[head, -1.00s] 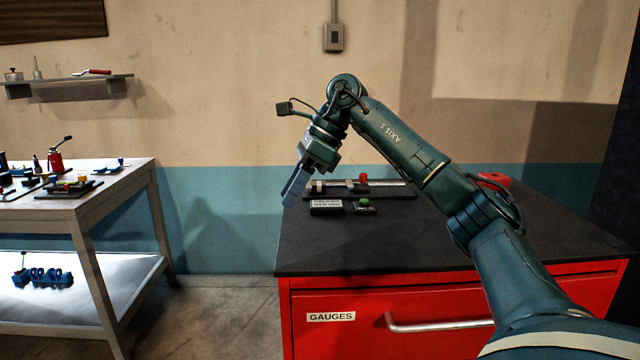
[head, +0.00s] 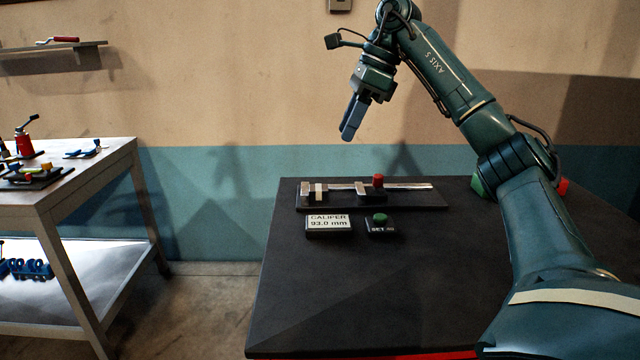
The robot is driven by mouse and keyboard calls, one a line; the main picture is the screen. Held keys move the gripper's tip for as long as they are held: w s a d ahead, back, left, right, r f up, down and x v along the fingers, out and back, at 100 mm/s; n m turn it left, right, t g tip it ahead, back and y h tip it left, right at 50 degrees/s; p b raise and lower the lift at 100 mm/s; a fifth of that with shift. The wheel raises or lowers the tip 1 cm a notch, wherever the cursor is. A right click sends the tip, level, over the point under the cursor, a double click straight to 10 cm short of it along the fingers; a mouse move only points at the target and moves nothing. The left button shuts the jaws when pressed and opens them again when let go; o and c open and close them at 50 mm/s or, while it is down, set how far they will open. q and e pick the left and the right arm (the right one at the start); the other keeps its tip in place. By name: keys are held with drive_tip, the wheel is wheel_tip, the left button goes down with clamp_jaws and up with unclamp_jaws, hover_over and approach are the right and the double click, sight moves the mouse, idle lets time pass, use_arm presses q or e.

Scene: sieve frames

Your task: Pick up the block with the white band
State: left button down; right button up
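On the dark bench top (head: 300,290) lies a caliper fixture (head: 420,201) with a metal rail and a red-topped slider (head: 377,187). A small whitish piece (head: 320,192) sits at its left end, beside a pale jaw (head: 306,190). I cannot tell whether this piece is the block with the white band. My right gripper (head: 348,133) hangs in the air above the fixture, fingers pointing down and slightly left. Its two blue fingers overlap in this view, so their gap is unclear. I see nothing held. My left gripper is out of view.
A display reading "CALIPER 93.0 mm" (head: 328,225) and a green button (head: 380,218) stand in front of the fixture. A green object (head: 478,187) and a red one (head: 563,187) are partly behind my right arm. The front of the bench top is clear. A side table (head: 70,215) stands left.

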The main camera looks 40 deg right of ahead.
drive_tip(key=b, duration=0.1)
hover_over(319, 187)
drive_tip(key=s+d, duration=0.2)
wheel_tip(319, 187, down, 6)
drive_tip(key=shift+s+d+f, duration=0.1)
drive_tip(key=shift+s+f, duration=0.05)
drive_tip(key=shift+x, duration=3.1)
clamp_jaws()
